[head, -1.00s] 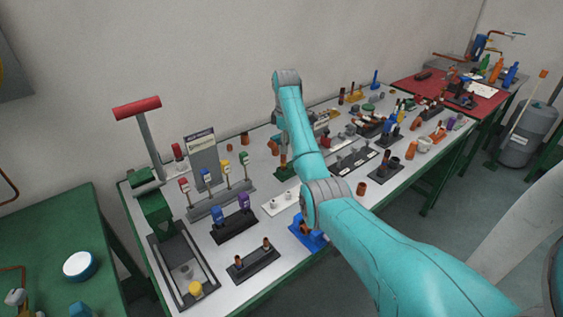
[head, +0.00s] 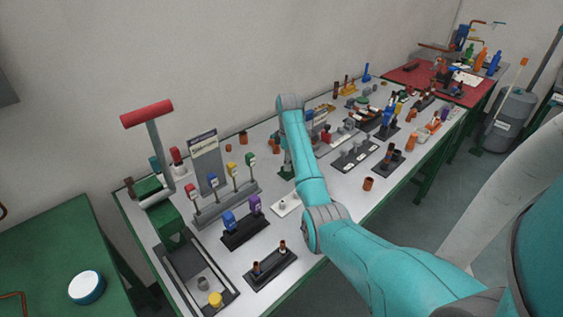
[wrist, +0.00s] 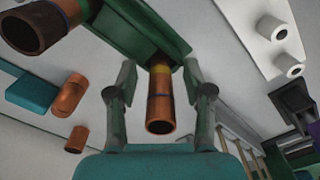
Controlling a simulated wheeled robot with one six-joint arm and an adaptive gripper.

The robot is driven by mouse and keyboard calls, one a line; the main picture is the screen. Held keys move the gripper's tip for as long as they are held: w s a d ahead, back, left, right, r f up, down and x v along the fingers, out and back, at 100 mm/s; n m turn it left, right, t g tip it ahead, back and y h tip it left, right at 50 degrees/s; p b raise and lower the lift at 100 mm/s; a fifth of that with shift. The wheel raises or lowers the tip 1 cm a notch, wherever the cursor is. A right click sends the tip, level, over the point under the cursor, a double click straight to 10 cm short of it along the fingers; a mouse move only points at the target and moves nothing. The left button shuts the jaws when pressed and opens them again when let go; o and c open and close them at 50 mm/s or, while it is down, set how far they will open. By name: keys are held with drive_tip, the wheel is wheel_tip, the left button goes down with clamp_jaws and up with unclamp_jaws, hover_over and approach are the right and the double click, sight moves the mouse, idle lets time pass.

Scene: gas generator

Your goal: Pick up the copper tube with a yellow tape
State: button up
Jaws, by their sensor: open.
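In the wrist view, a teal block (wrist: 33,92) and small copper fittings (wrist: 70,95) lie left, and a white piece with pegs (wrist: 272,28) is upper right. In the head view, a grey rack (head: 225,205) and other parts crowd the white table around my arm.

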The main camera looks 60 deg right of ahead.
clamp_jaws()
drive_tip(key=shift+r, duration=0.1)
idle(0.3)
